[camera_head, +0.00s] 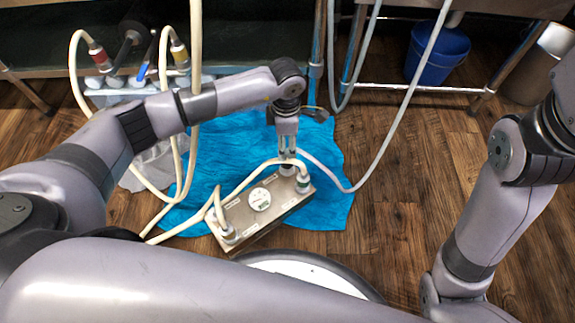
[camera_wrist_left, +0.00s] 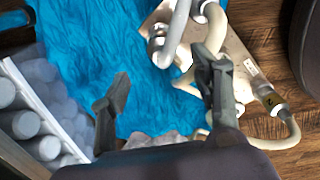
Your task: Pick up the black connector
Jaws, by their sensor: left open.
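My left gripper (camera_head: 287,155) points down over the far right end of a metal box (camera_head: 265,212) with a round gauge and hoses. In the left wrist view my left gripper (camera_wrist_left: 162,68) is open, its fingers wide apart with nothing held between them. Its right finger overlaps the box (camera_wrist_left: 238,60) and its hoses. A dark, black-looking connector piece (camera_head: 131,33) hangs at the rack, upper left, between a red-banded connector (camera_head: 99,56) and a yellow-banded one (camera_head: 180,55). I cannot tell whether a fitting under the gripper is also black. My right gripper is out of view.
The box sits on a blue cloth (camera_head: 335,215) on the wooden floor. Cream hoses loop at the left, and a grey hose (camera_head: 398,115) runs right of the gripper. A blue bucket (camera_head: 437,55) stands at the back right.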

